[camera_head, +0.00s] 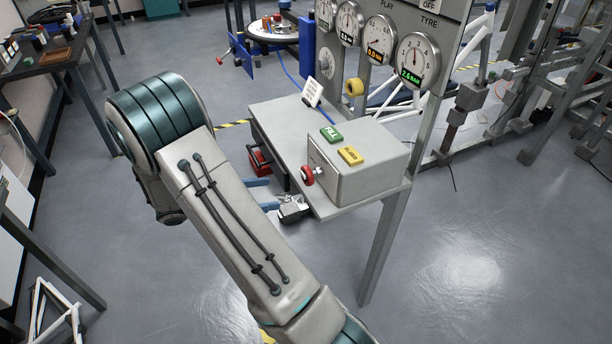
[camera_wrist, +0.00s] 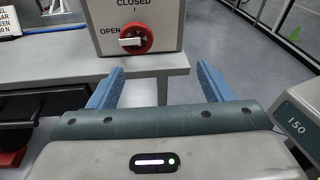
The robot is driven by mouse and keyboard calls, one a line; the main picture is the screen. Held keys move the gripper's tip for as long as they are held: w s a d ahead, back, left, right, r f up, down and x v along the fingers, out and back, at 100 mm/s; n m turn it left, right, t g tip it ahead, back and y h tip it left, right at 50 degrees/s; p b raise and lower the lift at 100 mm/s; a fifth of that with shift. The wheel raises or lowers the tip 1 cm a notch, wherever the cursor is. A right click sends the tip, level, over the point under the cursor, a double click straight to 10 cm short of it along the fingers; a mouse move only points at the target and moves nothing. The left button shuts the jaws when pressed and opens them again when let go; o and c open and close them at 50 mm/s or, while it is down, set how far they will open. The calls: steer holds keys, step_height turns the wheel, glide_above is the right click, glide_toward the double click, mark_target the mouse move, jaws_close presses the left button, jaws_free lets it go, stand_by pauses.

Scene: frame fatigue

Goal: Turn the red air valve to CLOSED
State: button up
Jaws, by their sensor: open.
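The red air valve (camera_head: 307,176) is a round knob on the front of a grey metal box (camera_head: 374,179). In the wrist view the valve (camera_wrist: 145,37) shows a white bar lying roughly level, its left end by the word OPEN. The word CLOSED is above the knob, partly cut off by the picture's top edge. My gripper (camera_head: 271,194) is in front of the bench, short of the valve. In the wrist view my gripper (camera_wrist: 160,72) has its two blue fingers wide apart with nothing between them; the valve appears beyond the fingertips.
The box stands on a grey bench (camera_head: 283,120) near its front edge. Green FILL (camera_head: 332,134) and yellow (camera_head: 350,156) buttons are on its top. An open drawer holding a red thing (camera_head: 259,161) is at the left. Gauges (camera_head: 417,60) stand behind. Free floor lies in front.

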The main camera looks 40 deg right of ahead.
mark_target(304, 178)
steer(key=d+n, duration=0.1)
steer(key=d, duration=0.3)
steer(key=d+f+h+p, duration=0.1)
steer(key=d, duration=0.4)
steer(key=d+f+n+t+h+p, duration=0.1)
steer(key=d, duration=0.3)
steer(key=shift+s+d+n, duration=0.25)
steer(key=shift+s+n, duration=0.05)
steer(key=c, duration=1)
